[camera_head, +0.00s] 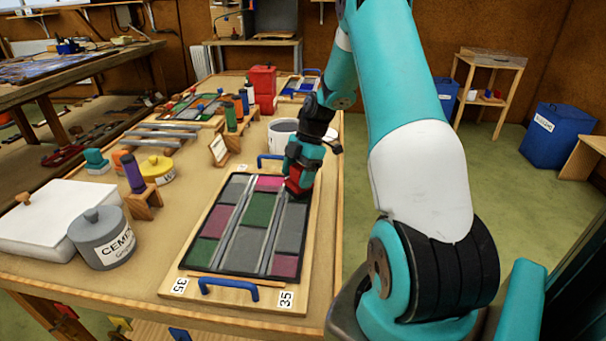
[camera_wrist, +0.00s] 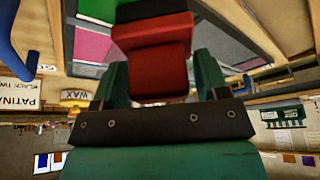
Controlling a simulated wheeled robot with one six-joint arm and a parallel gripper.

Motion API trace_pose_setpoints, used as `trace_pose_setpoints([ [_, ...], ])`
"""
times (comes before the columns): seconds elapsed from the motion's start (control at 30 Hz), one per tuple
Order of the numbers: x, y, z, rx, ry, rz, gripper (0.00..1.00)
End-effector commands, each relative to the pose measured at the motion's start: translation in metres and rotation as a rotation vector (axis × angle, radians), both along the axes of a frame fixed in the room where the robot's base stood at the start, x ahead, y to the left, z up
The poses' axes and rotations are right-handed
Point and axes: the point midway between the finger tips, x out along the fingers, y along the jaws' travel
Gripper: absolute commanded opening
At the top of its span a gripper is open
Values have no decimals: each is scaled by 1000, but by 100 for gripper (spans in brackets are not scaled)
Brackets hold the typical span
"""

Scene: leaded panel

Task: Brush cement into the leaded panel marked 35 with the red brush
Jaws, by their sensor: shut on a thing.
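The leaded panel (camera_head: 258,222) lies flat on a wooden board near the front of the bench, with grey, green and pink panes between light strips. My gripper (camera_head: 302,172) is over the far right part of the panel. It is shut on the red brush, whose red body (camera_wrist: 157,72) fills the middle of the wrist view between the fingers. In the head view the red brush (camera_head: 295,188) is low at the panel; I cannot tell whether its bristles touch the glass.
A grey lidded cement pot (camera_head: 102,238) and a white box (camera_head: 55,220) stand left of the board. Blue handles (camera_head: 229,289) rise at the board's ends. A white pot (camera_head: 283,136), a red canister (camera_head: 262,88) and bottles stand behind.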

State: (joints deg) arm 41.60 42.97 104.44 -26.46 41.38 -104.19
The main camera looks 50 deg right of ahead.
Motion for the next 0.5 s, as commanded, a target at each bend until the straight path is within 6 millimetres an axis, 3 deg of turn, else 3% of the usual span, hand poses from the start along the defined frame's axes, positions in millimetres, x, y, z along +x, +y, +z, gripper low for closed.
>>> trace_pose_setpoints([
  [0.17, 11, 8, 0, 1, -1, 2, 49],
  [0.5, 12, 9, 0, 1, -1, 1, 49],
])
